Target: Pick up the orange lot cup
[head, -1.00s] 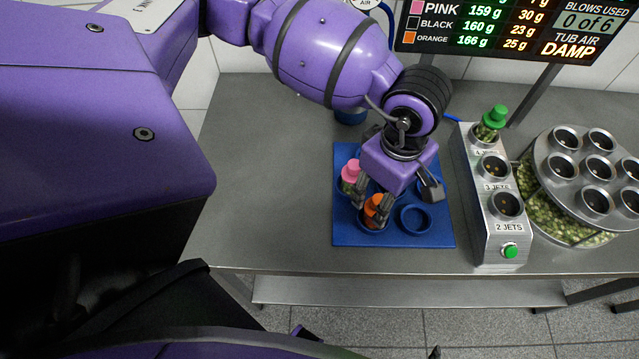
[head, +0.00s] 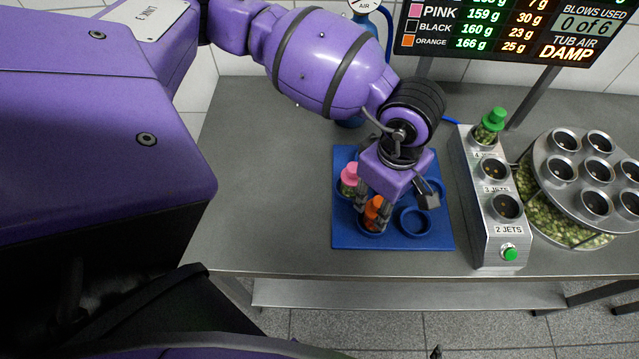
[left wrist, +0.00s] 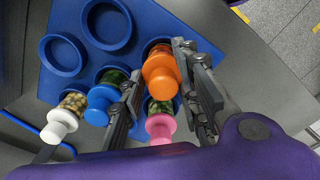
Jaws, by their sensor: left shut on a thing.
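The orange lot cup (head: 372,214) has an orange cap and stands at the front of the blue tray (head: 349,233). In the left wrist view the cup (left wrist: 160,75) shows between the two finger pads. My left gripper (head: 374,209) reaches down over the tray and is shut on this cup. The cup's base is at or just over its ring; I cannot tell whether it is clear of it. My right gripper is not in view.
A pink-capped cup (head: 349,176) stands close behind the orange one. Blue-capped (left wrist: 102,98) and white-capped (left wrist: 62,122) cups are near the fingers. An empty ring (head: 415,222) is to the right. The jet block (head: 480,225) stands right of the tray.

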